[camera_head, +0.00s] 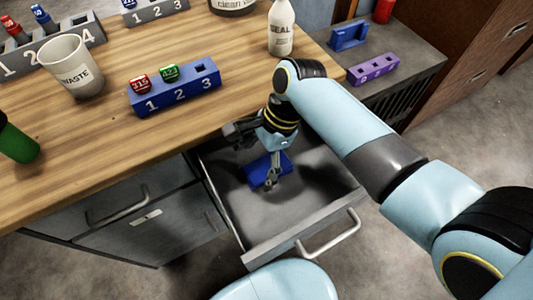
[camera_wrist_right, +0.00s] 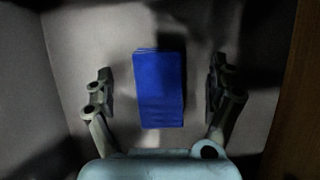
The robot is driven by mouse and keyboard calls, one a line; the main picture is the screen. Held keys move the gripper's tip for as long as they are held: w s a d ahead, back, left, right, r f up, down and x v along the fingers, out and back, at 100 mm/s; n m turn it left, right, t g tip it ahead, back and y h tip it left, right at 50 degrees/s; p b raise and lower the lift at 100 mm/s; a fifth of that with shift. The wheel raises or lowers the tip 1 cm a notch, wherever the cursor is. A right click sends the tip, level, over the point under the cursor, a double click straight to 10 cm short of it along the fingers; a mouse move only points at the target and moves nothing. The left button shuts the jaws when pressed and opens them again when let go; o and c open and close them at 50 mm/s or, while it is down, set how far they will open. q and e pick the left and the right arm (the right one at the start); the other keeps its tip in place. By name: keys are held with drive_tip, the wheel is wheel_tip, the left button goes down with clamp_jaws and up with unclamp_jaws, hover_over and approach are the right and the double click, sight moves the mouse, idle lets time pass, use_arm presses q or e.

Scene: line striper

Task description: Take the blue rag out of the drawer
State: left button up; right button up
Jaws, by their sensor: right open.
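The blue rag (camera_head: 262,168) lies flat as a folded rectangle on the floor of the open drawer (camera_head: 240,212). It also shows in the right wrist view (camera_wrist_right: 160,88), between the two fingers. My right gripper (camera_head: 258,158) reaches down into the drawer over the rag and partly covers it. In the right wrist view my right gripper (camera_wrist_right: 160,90) is open, with one finger on each side of the rag and a gap to both. The left gripper is not in view.
The wooden worktop (camera_head: 100,135) overhangs the back of the drawer. A blue numbered rack (camera_head: 175,92), a waste cup (camera_head: 70,68) and a seal bottle (camera_head: 281,28) stand on it. A closed drawer with a handle (camera_head: 118,208) is at left.

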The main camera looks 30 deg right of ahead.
sight(247, 175)
drive_tip(key=shift+a+f+b, duration=0.35)
drive_tip(key=shift+a+f, duration=0.6)
drive_tip(key=shift+a, duration=0.1)
drive_tip(key=shift+a+f, duration=0.1)
drive_tip(key=shift+f, duration=0.35)
drive_tip(key=c, duration=1.2)
drive_tip(key=shift+r, duration=0.1)
